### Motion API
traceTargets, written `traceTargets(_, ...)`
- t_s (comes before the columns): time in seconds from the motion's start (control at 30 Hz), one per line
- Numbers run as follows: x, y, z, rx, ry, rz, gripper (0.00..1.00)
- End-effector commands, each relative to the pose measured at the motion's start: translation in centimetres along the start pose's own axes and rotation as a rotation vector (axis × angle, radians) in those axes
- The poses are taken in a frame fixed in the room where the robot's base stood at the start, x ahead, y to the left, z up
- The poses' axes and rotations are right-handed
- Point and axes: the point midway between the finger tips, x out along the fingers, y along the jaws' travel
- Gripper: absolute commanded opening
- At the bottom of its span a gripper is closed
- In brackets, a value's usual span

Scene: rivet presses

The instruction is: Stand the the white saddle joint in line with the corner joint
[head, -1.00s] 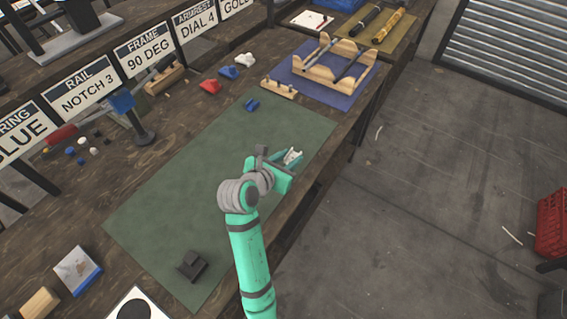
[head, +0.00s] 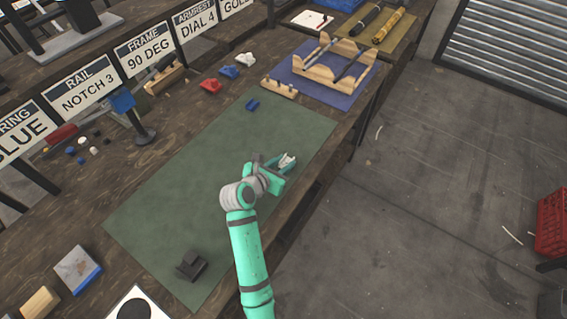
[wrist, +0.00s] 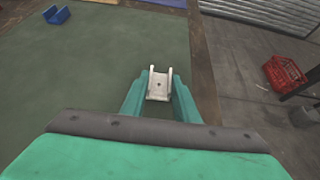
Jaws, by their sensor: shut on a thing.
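The white saddle joint (wrist: 159,86) is a small U-shaped piece with two upright side walls, held between the fingertips of my gripper (wrist: 160,92). In the head view the saddle joint (head: 287,160) shows at the end of my gripper (head: 281,164), over the right edge of the green mat. A dark stepped piece (head: 191,265) sits at the mat's near end. A small blue channel-shaped piece (head: 252,104) lies near the far end and also shows in the wrist view (wrist: 56,14). I cannot tell which of these is the corner joint.
The green mat (head: 165,205) is mostly clear between the two pieces. Red (head: 210,85), blue (head: 229,71) and white (head: 245,59) pieces lie behind it. A wooden cradle (head: 333,68) stands on a blue mat beyond. The bench edge drops to the floor at right.

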Motion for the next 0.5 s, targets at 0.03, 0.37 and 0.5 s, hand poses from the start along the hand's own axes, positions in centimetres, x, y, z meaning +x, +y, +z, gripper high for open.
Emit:
traceTargets(0.03,0.0,0.0,0.0,0.0,0.0,0.0,0.06)
traceTargets(0.37,0.11,0.01,-0.23,0.0,0.0,0.0,0.46)
traceTargets(0.5,0.1,0.01,-0.22,0.0,0.0,0.0,0.46)
